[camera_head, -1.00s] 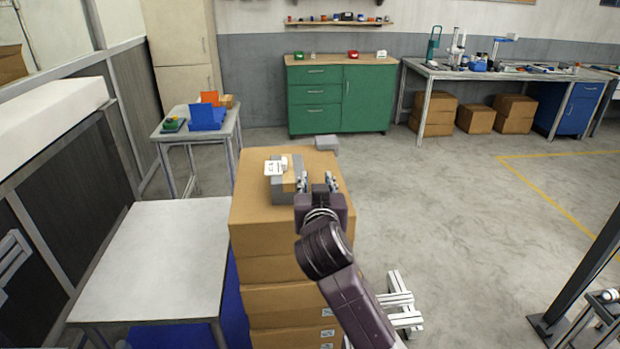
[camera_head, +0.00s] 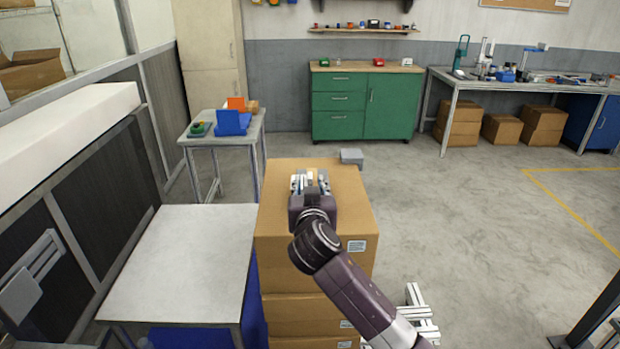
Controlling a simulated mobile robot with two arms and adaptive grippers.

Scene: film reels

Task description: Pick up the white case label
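My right gripper (camera_head: 310,181) is over the top of a stack of brown cardboard boxes (camera_head: 345,205). Its two fingers stand apart, so it looks open. A small brown and grey block (camera_head: 310,176) shows in the gap between the fingers, mostly hidden by the gripper. I cannot clearly make out the white case label now; a pale patch shows at the left finger, but I cannot tell whether it is the label or the finger. I cannot tell whether the fingers touch anything. My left gripper is not in view.
A grey box (camera_head: 351,156) is just beyond the stack. A pale table (camera_head: 180,265) stands left of the stack. A small table (camera_head: 222,140) with a blue holder (camera_head: 232,122) is farther back, and a green cabinet (camera_head: 365,103) is against the wall. Open floor lies to the right.

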